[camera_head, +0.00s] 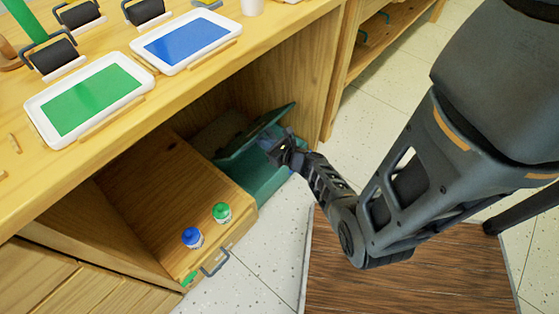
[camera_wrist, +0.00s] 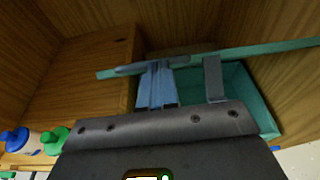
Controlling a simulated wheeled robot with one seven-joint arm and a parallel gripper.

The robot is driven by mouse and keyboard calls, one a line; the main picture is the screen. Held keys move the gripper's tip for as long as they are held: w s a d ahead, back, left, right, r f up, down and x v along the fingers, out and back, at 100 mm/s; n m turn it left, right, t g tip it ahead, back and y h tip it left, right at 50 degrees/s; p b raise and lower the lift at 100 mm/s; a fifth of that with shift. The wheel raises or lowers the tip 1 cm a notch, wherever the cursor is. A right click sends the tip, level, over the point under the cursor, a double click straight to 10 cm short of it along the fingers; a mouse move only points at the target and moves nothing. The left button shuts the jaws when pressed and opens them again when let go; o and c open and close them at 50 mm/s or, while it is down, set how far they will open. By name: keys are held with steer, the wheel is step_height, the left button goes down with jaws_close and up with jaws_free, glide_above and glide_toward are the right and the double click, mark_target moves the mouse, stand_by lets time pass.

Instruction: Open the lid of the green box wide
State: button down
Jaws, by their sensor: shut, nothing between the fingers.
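The green box (camera_head: 277,182) is a teal box in the low bay under the worktop, at the bay's right side. Its lid (camera_head: 262,127) is raised part way and tilted, with a gap above the box. My gripper (camera_head: 274,149) is shut and empty at the right of this gap, close to the lid. In the wrist view the lid (camera_wrist: 272,50) shows nearly edge-on as a teal strip beyond the fingers, and the box's inside (camera_wrist: 242,86) shows below it. I cannot tell whether the fingers touch the lid.
A pulled-out wooden drawer (camera_head: 170,205) is left of the box, with a blue-capped jar (camera_head: 192,238) and a green-capped jar (camera_head: 221,212) near its front. The worktop (camera_head: 60,170) above carries paint trays and rollers. A wooden side panel is close right of the box. Pale floor lies in front.

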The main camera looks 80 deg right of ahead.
steer(key=w+d+r+g+p, duration=0.1)
steer(key=w+p, duration=0.1)
steer(key=w+d+r+y+p, duration=0.1)
steer(key=w+r+p, duration=0.1)
steer(key=p, duration=0.1)
steer(key=w+d+r+g+p, duration=0.1)
steer(key=r+p, duration=0.1)
steer(key=shift+w+d+r+g+y, duration=0.1)
steer(key=shift+w+r+g+y, duration=0.05)
steer(key=shift+w+g+y, duration=0.2)
steer(key=w+d+r, duration=0.2)
steer(key=w+d, duration=0.2)
steer(key=w, duration=0.3)
steer(key=w+d+r, duration=0.2)
steer(key=w+d, duration=0.3)
steer(key=w, duration=0.2)
steer(key=shift+w+b, duration=0.25)
steer(key=shift+b, duration=0.2)
steer(key=p+v, duration=0.7)
steer(key=shift+s+r, duration=0.25)
steer(key=shift+r, duration=0.05)
